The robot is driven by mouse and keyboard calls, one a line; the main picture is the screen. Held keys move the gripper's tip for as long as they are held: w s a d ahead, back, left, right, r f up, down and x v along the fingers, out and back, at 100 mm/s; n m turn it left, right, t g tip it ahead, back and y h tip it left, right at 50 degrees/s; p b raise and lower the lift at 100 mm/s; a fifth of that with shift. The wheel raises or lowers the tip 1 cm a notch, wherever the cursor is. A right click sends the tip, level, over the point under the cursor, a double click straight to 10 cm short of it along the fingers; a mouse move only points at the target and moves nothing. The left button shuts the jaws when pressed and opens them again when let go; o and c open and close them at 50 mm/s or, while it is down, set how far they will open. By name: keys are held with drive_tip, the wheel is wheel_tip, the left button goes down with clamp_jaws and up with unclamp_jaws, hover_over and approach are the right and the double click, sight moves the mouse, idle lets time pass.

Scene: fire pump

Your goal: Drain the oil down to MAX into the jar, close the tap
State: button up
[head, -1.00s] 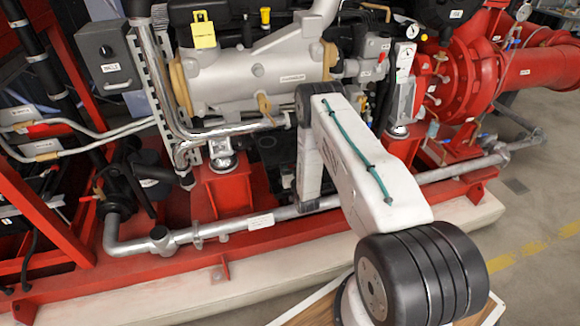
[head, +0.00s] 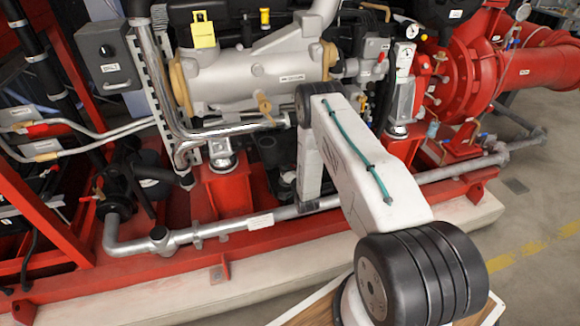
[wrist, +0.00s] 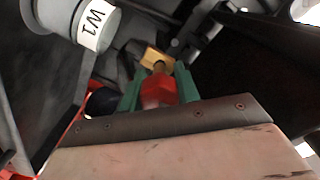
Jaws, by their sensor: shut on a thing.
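In the wrist view my gripper (wrist: 159,88) has its green fingers shut on a red tap handle (wrist: 158,90), one finger on each side. A brass fitting (wrist: 157,58) sits just beyond the handle. In the head view the gripper and the tap are hidden behind my white arm, which reaches down into the engine area. I cannot make out the jar, the oil or a MAX mark in either view.
A grey cylinder labelled W1 (wrist: 82,22) is close at the upper left of the wrist view. In the head view a grey pipe (head: 240,226) runs along the red frame (head: 215,250). A silver engine part (head: 260,78) stands above. Open floor (head: 525,235) lies right.

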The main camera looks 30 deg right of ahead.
idle(0.5)
drive_tip(key=o, duration=1)
drive_tip(key=shift+c, duration=0.2)
drive_tip(key=shift+s, duration=0.1)
drive_tip(key=v, duration=0.7)
drive_tip(key=shift+s, duration=0.35)
drive_tip(key=shift+a, duration=0.15)
